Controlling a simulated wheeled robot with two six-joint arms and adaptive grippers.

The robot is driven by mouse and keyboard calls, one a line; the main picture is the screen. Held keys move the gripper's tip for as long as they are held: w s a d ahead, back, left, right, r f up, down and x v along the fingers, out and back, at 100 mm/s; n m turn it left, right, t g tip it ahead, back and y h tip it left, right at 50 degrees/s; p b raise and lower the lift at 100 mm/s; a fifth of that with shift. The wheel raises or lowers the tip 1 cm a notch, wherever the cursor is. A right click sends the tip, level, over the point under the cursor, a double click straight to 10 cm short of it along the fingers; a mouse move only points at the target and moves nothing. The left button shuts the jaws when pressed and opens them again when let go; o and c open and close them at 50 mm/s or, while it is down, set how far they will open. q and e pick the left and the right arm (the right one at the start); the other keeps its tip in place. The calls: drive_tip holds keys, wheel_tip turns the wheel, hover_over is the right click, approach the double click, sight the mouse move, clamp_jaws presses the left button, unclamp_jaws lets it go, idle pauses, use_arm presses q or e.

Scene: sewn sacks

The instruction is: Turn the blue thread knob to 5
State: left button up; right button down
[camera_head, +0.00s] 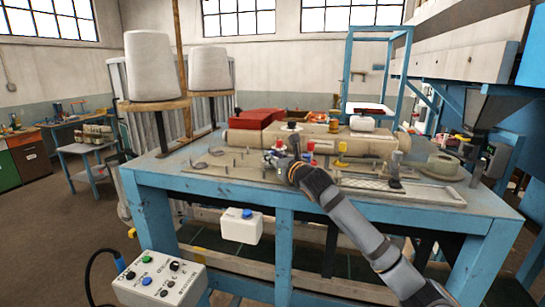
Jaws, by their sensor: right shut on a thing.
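My right gripper (279,158) reaches over the machine on the blue workbench, at the row of small coloured thread knobs. A red knob (311,147) and a yellow knob (343,148) stand to the right of the gripper. My left gripper is not in view.
Two large white thread cones (155,66) stand on wooden discs at the left. A red block (258,117) lies on the machine behind the knobs. A control box (160,280) with buttons is at the front left.

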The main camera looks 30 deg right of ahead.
drive_tip(key=shift+y, duration=0.3)
drive_tip(key=c, duration=1.1)
unclamp_jaws()
drive_tip(key=shift+c, duration=0.2)
wheel_tip(320, 180, up, 10)
drive_tip(key=shift+d, duration=0.1)
